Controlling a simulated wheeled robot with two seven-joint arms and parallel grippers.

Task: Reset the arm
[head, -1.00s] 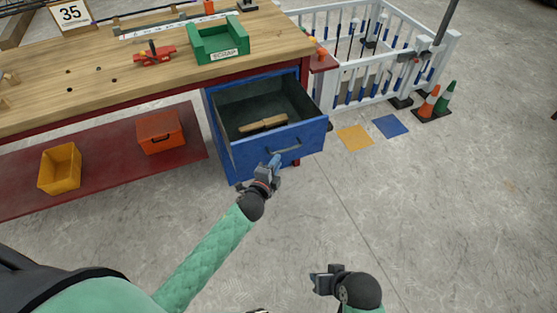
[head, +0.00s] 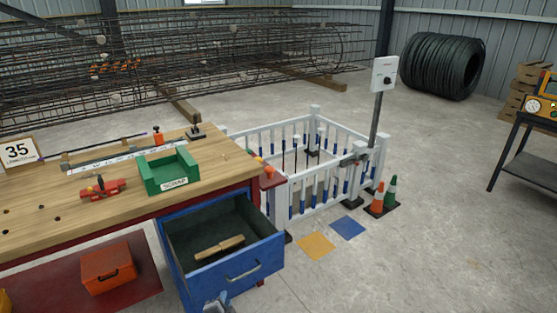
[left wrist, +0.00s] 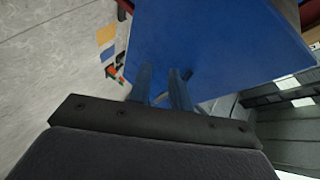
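My left gripper (head: 218,303) shows at the bottom edge of the head view, just below and left of the handle (head: 243,270) of the blue drawer (head: 235,272). It looks apart from the handle. In the left wrist view its two blue fingers (left wrist: 161,80) stand apart with a narrow gap, in front of the blue drawer front (left wrist: 205,38); I see nothing held between them. The drawer is pulled open and holds a light wooden piece (head: 218,246). My right gripper is out of view.
The wooden workbench (head: 110,210) carries a green scrap tray (head: 168,180) and a red tool (head: 103,188). An orange bin (head: 108,268) sits on the lower shelf. A white fence (head: 300,190) and cones (head: 378,200) stand behind.

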